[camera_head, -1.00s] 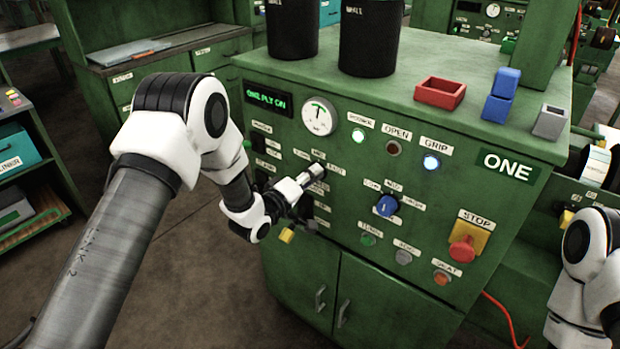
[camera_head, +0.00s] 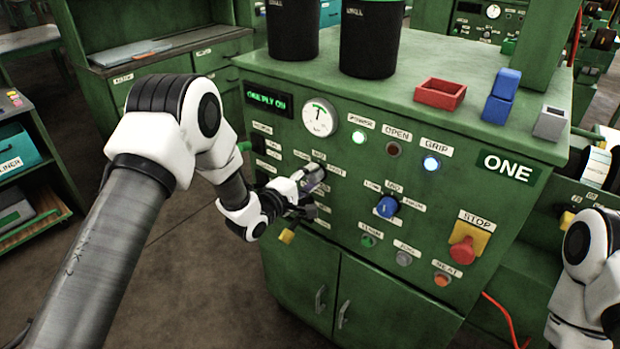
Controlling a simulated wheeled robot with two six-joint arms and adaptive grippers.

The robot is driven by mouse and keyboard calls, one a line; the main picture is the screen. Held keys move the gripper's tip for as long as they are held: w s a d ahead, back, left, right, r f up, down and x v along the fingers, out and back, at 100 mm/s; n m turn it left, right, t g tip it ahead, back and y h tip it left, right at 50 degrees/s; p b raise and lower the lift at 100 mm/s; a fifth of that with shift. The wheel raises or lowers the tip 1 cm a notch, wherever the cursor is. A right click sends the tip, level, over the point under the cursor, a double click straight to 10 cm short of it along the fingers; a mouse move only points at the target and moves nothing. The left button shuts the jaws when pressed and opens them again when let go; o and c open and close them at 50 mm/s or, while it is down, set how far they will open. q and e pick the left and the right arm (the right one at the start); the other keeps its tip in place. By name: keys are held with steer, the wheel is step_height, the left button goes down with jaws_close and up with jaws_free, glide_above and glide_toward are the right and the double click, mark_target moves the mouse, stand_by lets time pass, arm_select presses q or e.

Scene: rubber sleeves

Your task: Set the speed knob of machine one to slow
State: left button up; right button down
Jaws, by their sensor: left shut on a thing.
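Machine one (camera_head: 385,265) is the green cabinet with the "ONE" sign and a control panel on its front. My left gripper (camera_head: 314,176) is at the left-middle of this panel, shut on a knob among small white labels. The gripper hides that knob, so its pointer setting cannot be seen; the label text is too blurred to read surely. A blue knob (camera_head: 387,207) with its own labels sits to the right, apart from the gripper. Only a white part of my right arm shows at the right edge; its gripper is out of view.
A red stop button (camera_head: 462,251) on a yellow plate is at the panel's right. A green-lit display (camera_head: 268,101) and a round gauge (camera_head: 319,118) sit above my gripper. Black bins (camera_head: 369,40), a red tray (camera_head: 440,93) and blue blocks (camera_head: 502,90) stand on top.

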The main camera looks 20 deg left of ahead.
arm_select(q)
steer(key=o, duration=1.2)
steer(key=shift+a, duration=0.1)
steer(key=shift+c, duration=0.2)
steer(key=f+v, duration=0.1)
steer(key=v, duration=1.1)
steer(key=shift+r, duration=0.4)
